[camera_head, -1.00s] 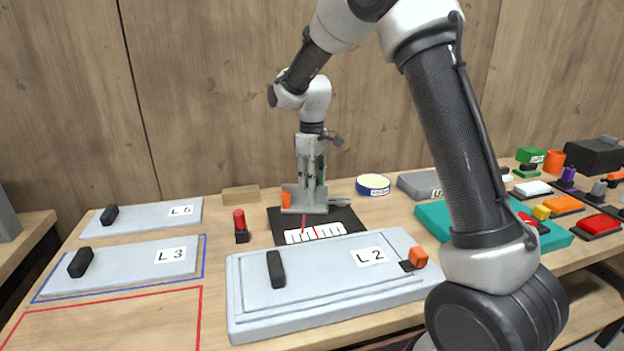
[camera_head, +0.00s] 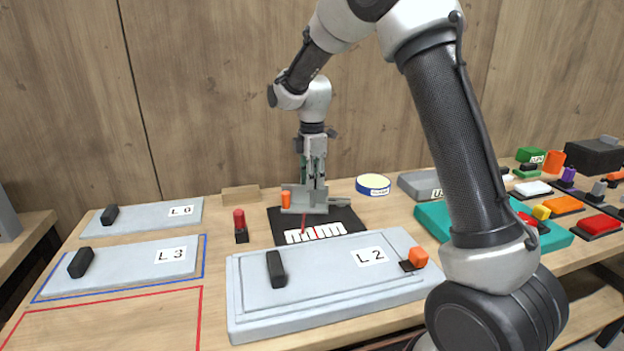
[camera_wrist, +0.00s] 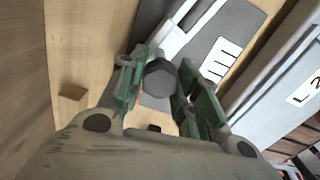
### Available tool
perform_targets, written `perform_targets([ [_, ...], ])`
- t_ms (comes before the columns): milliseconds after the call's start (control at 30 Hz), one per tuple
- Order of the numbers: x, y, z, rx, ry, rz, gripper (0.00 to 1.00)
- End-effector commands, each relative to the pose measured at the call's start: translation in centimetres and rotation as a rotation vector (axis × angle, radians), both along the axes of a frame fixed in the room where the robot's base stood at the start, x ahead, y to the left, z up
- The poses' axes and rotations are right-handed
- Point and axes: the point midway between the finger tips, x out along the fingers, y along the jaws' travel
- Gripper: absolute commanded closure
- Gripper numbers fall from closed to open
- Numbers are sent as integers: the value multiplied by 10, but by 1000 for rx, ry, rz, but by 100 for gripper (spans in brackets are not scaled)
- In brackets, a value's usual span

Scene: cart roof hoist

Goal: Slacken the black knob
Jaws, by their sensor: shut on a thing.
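The black knob (camera_wrist: 160,78) shows in the wrist view as a dark, many-sided cap between my fingers. My gripper (camera_wrist: 165,85) is shut on it, with a green-lined finger at either side. In the head view my gripper (camera_head: 314,186) points straight down over a grey fixture (camera_head: 295,205), and its fingers hide the knob. The fixture stands on a dark plate (camera_head: 345,216) with a white scale (camera_head: 315,234) and a red pointer line (camera_head: 304,223) in front.
The grey lid L2 (camera_head: 330,285) lies in front of the fixture. A red-topped peg (camera_head: 239,222) stands to the left, and an orange peg (camera_head: 286,199) is close beside my fingers.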

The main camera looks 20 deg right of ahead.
Motion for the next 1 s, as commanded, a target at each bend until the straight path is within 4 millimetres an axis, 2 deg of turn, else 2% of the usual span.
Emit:
perform_targets([
  [400,-2,-1,-3,-1,9,173,92],
  [933,-3,-1,-3,-1,9,193,92],
  [967,-3,-1,-3,-1,9,193,62],
  [1000,-3,-1,-3,-1,9,193,55],
])
